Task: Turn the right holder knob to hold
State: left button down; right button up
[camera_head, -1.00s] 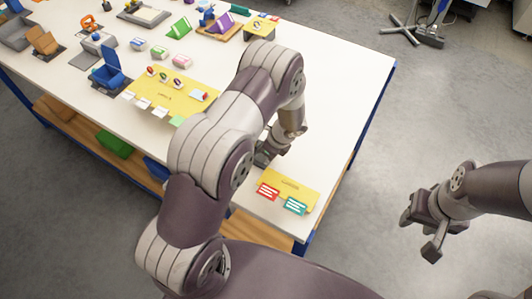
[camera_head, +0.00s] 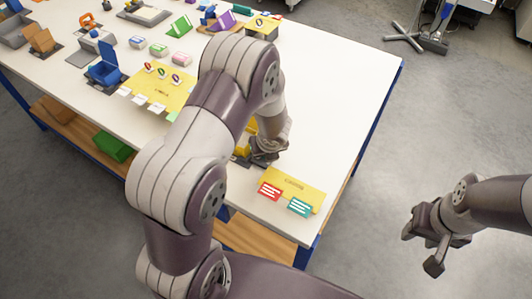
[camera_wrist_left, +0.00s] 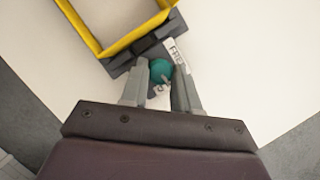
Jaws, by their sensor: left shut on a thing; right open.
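In the left wrist view, a teal round knob (camera_wrist_left: 160,70) sits on the dark grey base (camera_wrist_left: 118,64) of a holder with a yellow frame (camera_wrist_left: 98,45). My left gripper (camera_wrist_left: 160,92) is shut on the knob, one finger on each side. A label reading FREE (camera_wrist_left: 178,54) lies beside the knob; a second label below it is partly covered and unreadable. In the head view, my left gripper (camera_head: 264,152) is low at the table, and my own arm hides most of the holder. My right gripper (camera_head: 428,243) is open and empty, off the table to the right.
A yellow mat (camera_head: 297,187) with a red card (camera_head: 270,191) and a teal card (camera_head: 299,207) lies close to the left gripper. Another yellow mat (camera_head: 172,94) and several small objects stand farther left. The table's right part (camera_head: 340,110) is clear.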

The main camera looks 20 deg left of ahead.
pick_arm(q)
jog(key=shift+w+r+m, duration=0.1)
jog(key=shift+w+m, duration=0.05)
jog(key=shift+m, duration=0.25)
jog(key=c, duration=1.1)
grip_release()
jog(key=shift+a, duration=0.1)
jog(key=p+v, duration=0.4)
jog(key=v, duration=0.8)
jog(key=shift+a+r, duration=0.15)
jog(key=shift+r, duration=0.1)
